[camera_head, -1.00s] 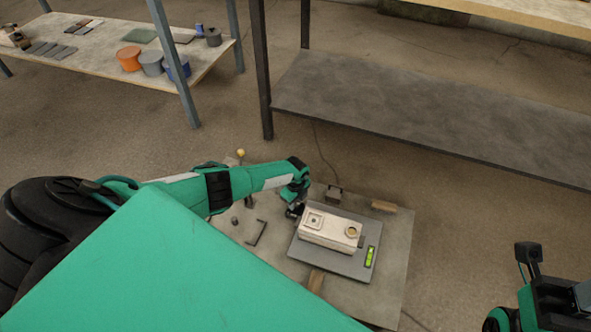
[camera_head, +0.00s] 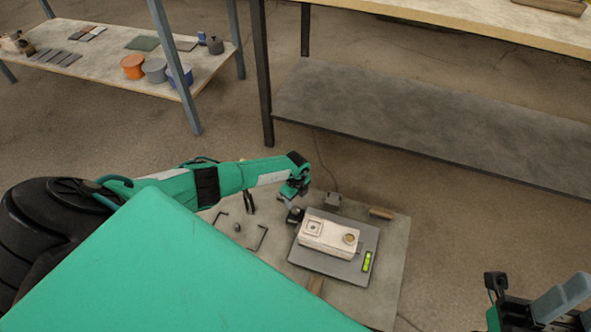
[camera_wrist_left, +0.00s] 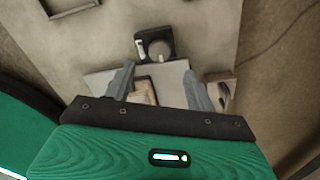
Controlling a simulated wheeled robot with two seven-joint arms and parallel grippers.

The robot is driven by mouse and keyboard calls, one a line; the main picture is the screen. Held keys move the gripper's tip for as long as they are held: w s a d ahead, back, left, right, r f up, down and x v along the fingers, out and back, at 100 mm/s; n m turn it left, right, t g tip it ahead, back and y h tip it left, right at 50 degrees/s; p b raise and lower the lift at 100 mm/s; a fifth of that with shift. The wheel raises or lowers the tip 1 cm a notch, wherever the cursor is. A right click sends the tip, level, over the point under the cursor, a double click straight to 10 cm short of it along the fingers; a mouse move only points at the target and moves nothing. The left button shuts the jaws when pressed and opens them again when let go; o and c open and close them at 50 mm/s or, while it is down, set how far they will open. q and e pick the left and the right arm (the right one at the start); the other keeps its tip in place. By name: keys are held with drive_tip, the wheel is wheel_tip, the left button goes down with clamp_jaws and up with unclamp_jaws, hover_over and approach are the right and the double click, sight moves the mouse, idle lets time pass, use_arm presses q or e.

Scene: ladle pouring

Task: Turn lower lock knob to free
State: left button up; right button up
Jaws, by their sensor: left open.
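A dark block with a round grey knob (camera_wrist_left: 159,48) shows in the left wrist view, with a pale lever-like strip at its left; I take it for the lower lock knob. In the head view a small dark block (camera_head: 295,215) sits at the left end of the cream mold box (camera_head: 328,236), just below my left gripper (camera_head: 288,197). In the left wrist view my left gripper (camera_wrist_left: 158,88) is open, its two grey fingers apart, with the knob beyond their tips and not between them. My right gripper (camera_head: 545,305) is partly in view at the lower right, away from the table.
The box stands on a grey plate (camera_head: 301,256) with a green level (camera_head: 367,261) on the low table (camera_head: 385,272). A wooden piece (camera_head: 381,213), a small grey block (camera_head: 333,200) and a bent black rod (camera_head: 262,238) lie around it. A dark shelf (camera_head: 430,125) stands behind.

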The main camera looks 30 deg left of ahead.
use_arm(q)
wheel_tip(320, 180, up, 6)
drive_tip(key=p, duration=0.2)
drive_tip(key=shift+r, duration=0.25)
use_arm(e)
drive_tip(key=w+a+f+m+g+h, duration=0.2)
drive_tip(key=w+a+f+g+h, duration=0.1)
drive_tip(key=w+f+g, duration=0.4)
drive_tip(key=shift+a+f+h, duration=0.3)
drive_tip(key=shift+a+h, duration=0.1)
drive_tip(key=shift+h, duration=0.1)
